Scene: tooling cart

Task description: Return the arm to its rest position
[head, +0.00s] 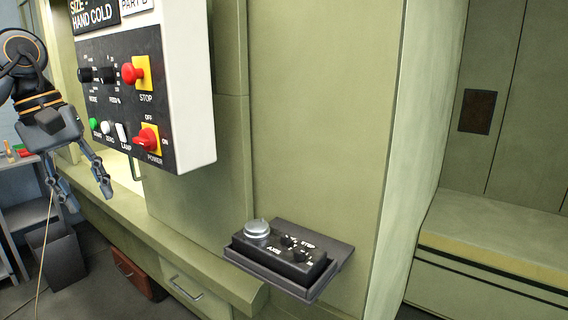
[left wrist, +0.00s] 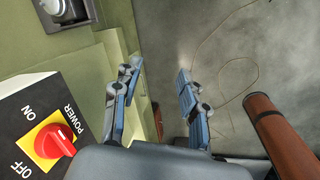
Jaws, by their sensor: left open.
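My left gripper (head: 84,196) is at the left of the head view, pointing down, its fingers spread with nothing between them. It is left of the control panel (head: 190,90) and apart from it. The left wrist view also shows the open gripper (left wrist: 158,82) above the floor. The red power knob on its yellow plate (left wrist: 62,142) is at the lower left there, and the same power knob (head: 147,138) is on the panel in the head view. My right gripper is in neither view.
A pendant with a silver dial (head: 257,228) rests on a dark shelf (head: 338,250) on the green machine (head: 310,120). A dark bin (head: 62,262) and a grey cart (head: 25,215) stand at the left. A brown cylinder (left wrist: 280,130) and a thin cable (left wrist: 193,62) show in the wrist view.

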